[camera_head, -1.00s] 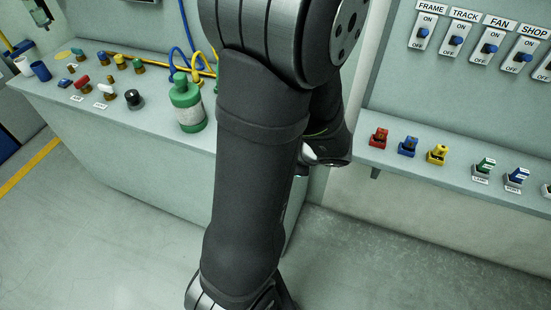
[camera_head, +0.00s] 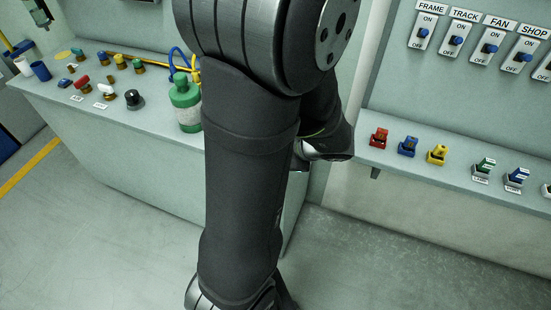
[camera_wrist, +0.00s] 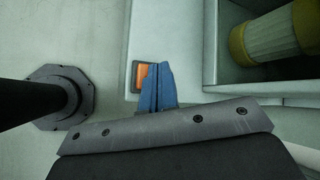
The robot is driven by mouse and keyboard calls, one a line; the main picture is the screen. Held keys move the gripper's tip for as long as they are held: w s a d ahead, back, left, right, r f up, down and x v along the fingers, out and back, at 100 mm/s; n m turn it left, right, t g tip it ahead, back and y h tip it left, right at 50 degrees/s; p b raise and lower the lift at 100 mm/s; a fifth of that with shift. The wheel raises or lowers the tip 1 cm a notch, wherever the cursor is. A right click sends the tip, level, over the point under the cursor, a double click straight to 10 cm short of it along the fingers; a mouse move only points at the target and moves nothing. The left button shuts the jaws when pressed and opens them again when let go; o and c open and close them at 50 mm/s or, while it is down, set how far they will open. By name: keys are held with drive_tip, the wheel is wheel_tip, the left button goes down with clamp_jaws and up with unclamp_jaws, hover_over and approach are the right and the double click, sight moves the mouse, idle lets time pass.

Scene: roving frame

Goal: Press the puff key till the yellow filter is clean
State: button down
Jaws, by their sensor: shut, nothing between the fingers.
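In the wrist view, my gripper (camera_wrist: 158,68) is shut, its blue fingers together and empty. The fingertips lie over the right part of an orange key (camera_wrist: 142,77) in a dark frame. I cannot tell whether they touch it, and no label on it is readable. The yellow filter (camera_wrist: 270,40) lies at the upper right inside an open grey box. It has yellow ends and a paler, dull greyish-yellow middle, and its right end is cut off by the picture edge. The head view shows neither gripper, key nor filter; my arm blocks the middle.
A dark post on a flanged base (camera_wrist: 62,97) stands left of the key in the wrist view. In the head view, a bench (camera_head: 150,122) at left carries small fittings and a green bottle (camera_head: 187,102). A shelf at right holds coloured switches, including a red one (camera_head: 379,138).

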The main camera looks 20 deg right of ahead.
drive_tip(key=shift+r, duration=2.45)
drive_tip(key=shift+f, duration=0.1)
drive_tip(key=shift+r, duration=2)
drive_tip(key=shift+f, duration=0.15)
drive_tip(key=shift+a+f+n+g+h, duration=0.3)
drive_tip(key=shift+n+g, duration=0.75)
drive_tip(key=shift+n, duration=0.35)
drive_tip(key=shift+a+f+n+g+h, duration=0.35)
drive_tip(key=shift+n+g, duration=0.65)
drive_tip(key=shift+n, duration=0.4)
drive_tip(key=shift+a+f+n+g+h, duration=0.3)
drive_tip(key=shift+n+g, duration=0.75)
drive_tip(key=shift+n, duration=0.35)
